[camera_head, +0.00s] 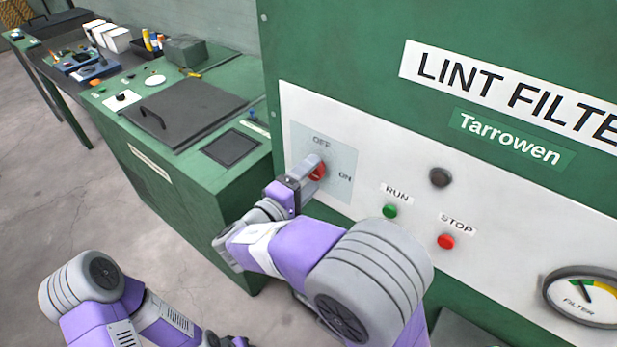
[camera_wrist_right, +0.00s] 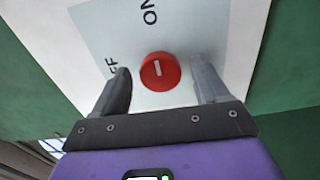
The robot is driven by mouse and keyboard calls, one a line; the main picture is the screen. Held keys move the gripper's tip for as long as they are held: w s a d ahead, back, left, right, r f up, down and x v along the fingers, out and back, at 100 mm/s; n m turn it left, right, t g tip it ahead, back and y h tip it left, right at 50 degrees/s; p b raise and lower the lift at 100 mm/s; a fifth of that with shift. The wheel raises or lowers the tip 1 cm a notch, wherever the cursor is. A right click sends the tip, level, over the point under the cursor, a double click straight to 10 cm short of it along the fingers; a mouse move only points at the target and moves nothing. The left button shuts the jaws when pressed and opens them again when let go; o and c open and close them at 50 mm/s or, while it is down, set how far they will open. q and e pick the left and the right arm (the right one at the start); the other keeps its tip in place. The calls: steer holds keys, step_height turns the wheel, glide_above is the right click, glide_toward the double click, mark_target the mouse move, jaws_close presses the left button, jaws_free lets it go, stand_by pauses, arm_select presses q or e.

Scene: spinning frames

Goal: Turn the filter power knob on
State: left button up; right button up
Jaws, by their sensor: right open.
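The filter power knob (camera_head: 317,171) is red and sits on a pale blue plate (camera_head: 345,160) on the lint filter cabinet. OFF is printed above it and ON to its right. In the right wrist view the knob (camera_wrist_right: 160,71) is near the middle. Its short white mark runs up and down there, roughly in line with the ON label. My right gripper (camera_head: 309,168) is open with its fingers at the knob. In the right wrist view its fingers (camera_wrist_right: 163,86) stand on either side of the knob, with gaps showing. My left arm shows at the lower left; its fingers are not visible.
The green RUN button (camera_head: 390,211), red STOP button (camera_head: 446,242), dark round fitting (camera_head: 440,177) and gauge (camera_head: 586,297) lie right of the knob. A green bench (camera_head: 190,185) with a dark lid (camera_head: 184,112) stands left of the cabinet. Floor (camera_head: 60,190) is clear at the left.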

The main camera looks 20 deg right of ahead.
steer(key=shift+a, duration=0.1)
steer(key=p+v, duration=0.1)
steer(key=v, duration=0.6)
steer(key=shift+s, duration=0.2)
steer(key=shift+a, duration=0.15)
